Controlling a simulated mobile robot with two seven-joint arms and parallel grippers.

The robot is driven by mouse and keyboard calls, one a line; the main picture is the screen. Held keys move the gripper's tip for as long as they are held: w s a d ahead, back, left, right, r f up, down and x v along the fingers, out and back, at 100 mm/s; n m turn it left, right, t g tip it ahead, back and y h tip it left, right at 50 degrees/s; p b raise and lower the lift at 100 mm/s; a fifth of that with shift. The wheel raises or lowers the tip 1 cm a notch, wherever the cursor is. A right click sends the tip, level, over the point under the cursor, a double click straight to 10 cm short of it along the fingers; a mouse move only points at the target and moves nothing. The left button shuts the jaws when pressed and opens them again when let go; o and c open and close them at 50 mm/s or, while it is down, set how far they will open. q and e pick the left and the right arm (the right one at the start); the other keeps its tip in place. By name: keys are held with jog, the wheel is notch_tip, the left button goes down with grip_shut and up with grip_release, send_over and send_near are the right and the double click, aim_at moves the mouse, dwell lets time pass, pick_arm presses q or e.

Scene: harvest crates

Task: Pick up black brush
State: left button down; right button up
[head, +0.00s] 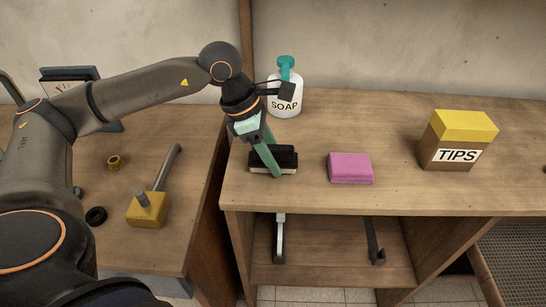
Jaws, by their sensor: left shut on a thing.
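The black brush (288,157) is a black block with a pale underside, near the left end of the wooden counter. My left gripper (268,161) reaches down over it from the upper left. Its green fingers are shut on the brush and hide part of its left side. The brush looks level, on or very close to the counter top; I cannot tell whether there is a gap under it. My right gripper is not in view.
A white soap bottle (284,103) with a green pump stands just behind my left gripper. A pink block (350,168) lies right of the brush, and a yellow-topped TIPS box (458,142) stands farther right. A mallet-like tool (147,209) lies on the lower left bench.

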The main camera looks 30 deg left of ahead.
pick_arm(q)
notch_tip(320, 180, up, 2)
jog(key=shift+r, duration=0.25)
jog(key=s+d+r, duration=0.4)
jog(key=d+r, duration=0.6)
jog(key=d, duration=0.3)
jog(key=shift+d, duration=0.2)
